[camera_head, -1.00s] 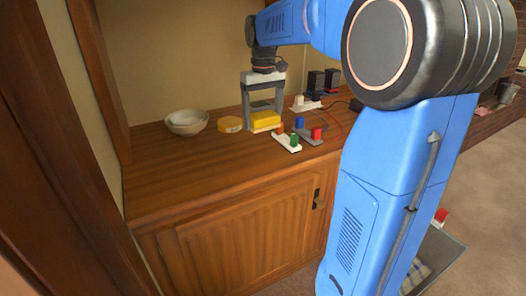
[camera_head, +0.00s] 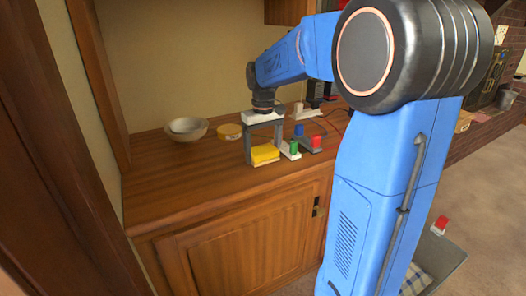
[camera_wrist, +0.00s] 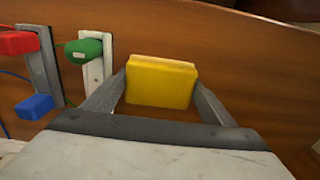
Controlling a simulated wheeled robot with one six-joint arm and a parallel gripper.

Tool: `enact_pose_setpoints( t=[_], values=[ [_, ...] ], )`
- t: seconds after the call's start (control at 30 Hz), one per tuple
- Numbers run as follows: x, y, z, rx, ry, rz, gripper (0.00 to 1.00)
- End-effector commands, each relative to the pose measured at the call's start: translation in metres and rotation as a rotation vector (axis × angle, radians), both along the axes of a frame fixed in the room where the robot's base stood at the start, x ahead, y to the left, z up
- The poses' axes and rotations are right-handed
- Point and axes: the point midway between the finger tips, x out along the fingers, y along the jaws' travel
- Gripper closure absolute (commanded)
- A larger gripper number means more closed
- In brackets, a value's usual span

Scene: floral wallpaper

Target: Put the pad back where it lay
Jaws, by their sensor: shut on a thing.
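The pad is a yellow block (camera_head: 265,155) with a paler layer along one edge. My gripper (camera_head: 264,150) points down over the wooden counter and is shut on the pad. In the wrist view the pad (camera_wrist: 160,82) sits between the two grey fingers (camera_wrist: 158,98), one at each side. The pad is near the counter's front edge, left of the white strip with the green block. I cannot tell whether it touches the counter or hangs just above it.
A white strip with a green block (camera_head: 293,147) and a grey strip with blue and red blocks (camera_head: 316,142) lie close on the right. A round yellow tin (camera_head: 229,131) and bowls (camera_head: 187,128) stand behind left. The counter (camera_head: 190,170) is bare at front left.

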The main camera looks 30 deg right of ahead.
Motion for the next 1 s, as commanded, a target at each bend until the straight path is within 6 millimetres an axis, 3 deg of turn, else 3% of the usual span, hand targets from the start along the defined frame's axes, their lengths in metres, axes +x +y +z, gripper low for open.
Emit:
enact_pose_setpoints(
  t=[0.2,0.23,0.3,0.7,1.0],
  values=[
    [0.000,0.000,-0.002,0.000,0.000,0.000,0.47],
    [0.000,0.000,-0.003,0.000,0.000,0.000,0.20],
    [0.000,0.000,-0.003,0.000,0.000,0.000,0.04],
    [0.000,0.000,0.003,0.000,-0.001,0.000,0.04],
    [0.001,0.000,0.051,-0.001,-0.003,0.000,0.04]
  ],
)
